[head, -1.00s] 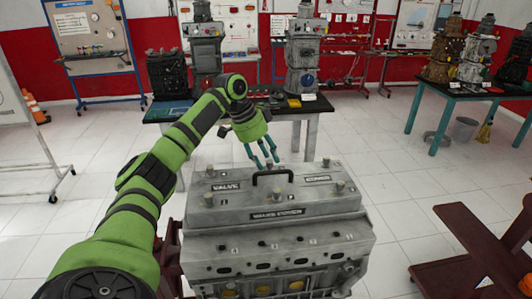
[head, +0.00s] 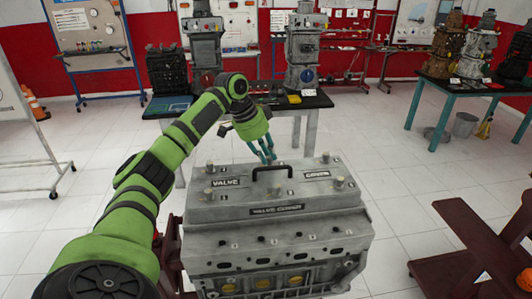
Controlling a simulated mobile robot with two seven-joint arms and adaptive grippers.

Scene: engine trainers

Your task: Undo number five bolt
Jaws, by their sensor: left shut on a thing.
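The grey valve cover (head: 228,208) sits on top of the engine block (head: 275,250), with a black handle (head: 272,170) in its middle. Bolts stand along its edges, including a back left bolt (head: 210,167), a front left bolt (head: 208,194), a back right bolt (head: 326,157) and a front right bolt (head: 340,183). My left gripper (head: 266,158) points down at the back middle edge of the cover, behind the handle. Its teal fingers are shut on a bolt there, which they mostly hide. I cannot read any bolt's number. My right gripper is out of view.
A black-topped bench (head: 235,106) with engine parts stands behind the engine. A teal-legged table (head: 450,88) with more models is at the back right. A dark red stand (head: 480,250) is at the right. The white floor between is clear.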

